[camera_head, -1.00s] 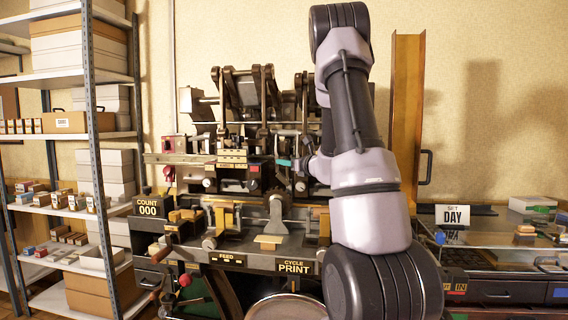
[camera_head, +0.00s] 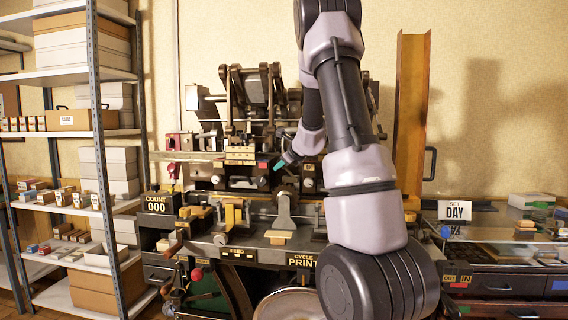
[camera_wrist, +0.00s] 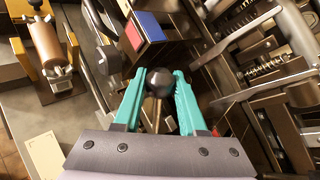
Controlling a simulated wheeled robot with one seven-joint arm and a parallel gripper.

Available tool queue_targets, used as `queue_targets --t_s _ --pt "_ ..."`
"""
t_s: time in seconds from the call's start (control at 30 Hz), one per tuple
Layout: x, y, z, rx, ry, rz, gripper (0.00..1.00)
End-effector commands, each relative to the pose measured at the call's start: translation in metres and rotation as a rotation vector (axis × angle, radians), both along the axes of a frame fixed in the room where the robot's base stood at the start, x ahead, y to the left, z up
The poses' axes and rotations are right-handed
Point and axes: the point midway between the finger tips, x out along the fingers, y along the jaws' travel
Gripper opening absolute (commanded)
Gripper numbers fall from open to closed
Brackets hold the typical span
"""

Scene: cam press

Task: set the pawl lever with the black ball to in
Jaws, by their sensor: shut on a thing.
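The pawl lever's black ball (camera_wrist: 158,82) sits between the two teal fingers of my gripper (camera_wrist: 159,88) in the wrist view, with its thin rod running down between them. My gripper is shut on the ball. In the head view the teal fingertips (camera_head: 280,165) are at the middle of the press front, just right of a red patch (camera_head: 262,165). The ball and rod cannot be made out there, and my arm hides the press to the right.
In the wrist view a block with a red face (camera_wrist: 133,35) and a blue face (camera_wrist: 151,25) is just beyond the ball. Metal bars (camera_wrist: 265,70) crowd the right side. In the head view a shelf rack (camera_head: 95,150) stands left and a glass-topped counter (camera_head: 500,250) right.

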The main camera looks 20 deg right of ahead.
Motion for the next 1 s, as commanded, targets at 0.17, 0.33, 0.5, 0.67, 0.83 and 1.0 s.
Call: queue_targets --t_s 0.17,0.33,0.5,0.67,0.83,1.0 --pt "0.0017 0.0024 -0.0019 -0.034 0.022 0.0 0.0" --pt "0.0021 0.0031 -0.0029 -0.045 0.029 0.001 0.0" --pt "0.0022 0.0032 -0.0031 -0.045 0.031 0.001 0.0" --pt "0.0022 0.0035 -0.0033 -0.046 0.03 0.002 0.48" --pt "0.0021 0.0033 -0.0032 -0.045 0.03 0.002 0.7" --pt "0.0018 0.0031 -0.0031 -0.044 0.03 0.001 0.7"
